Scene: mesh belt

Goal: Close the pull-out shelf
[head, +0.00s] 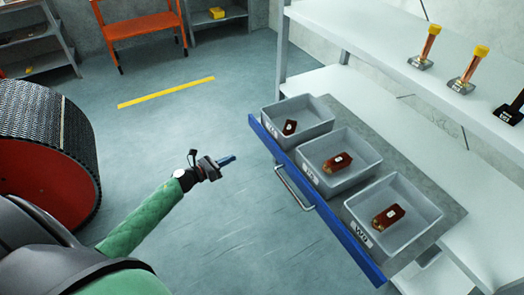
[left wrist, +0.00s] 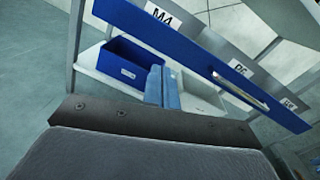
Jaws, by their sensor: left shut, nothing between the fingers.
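The pull-out shelf (head: 340,237) has a blue front with a metal bar handle (head: 294,187). It stands out from the white rack, and three grey bins rest on it. My left gripper (head: 228,160) is shut and empty, in the air to the left of the blue front and apart from it. In the left wrist view the shut blue fingers (left wrist: 162,87) show below the blue front (left wrist: 180,45), with the handle (left wrist: 240,92) to their right. My right gripper is not in view.
Each grey bin (head: 407,238) holds a dark red part. The white rack (head: 390,55) carries amber pieces with yellow caps. A blue bin (left wrist: 128,65) sits on a lower shelf. A black and red roll (head: 45,150) stands at left. Floor before the shelf is clear.

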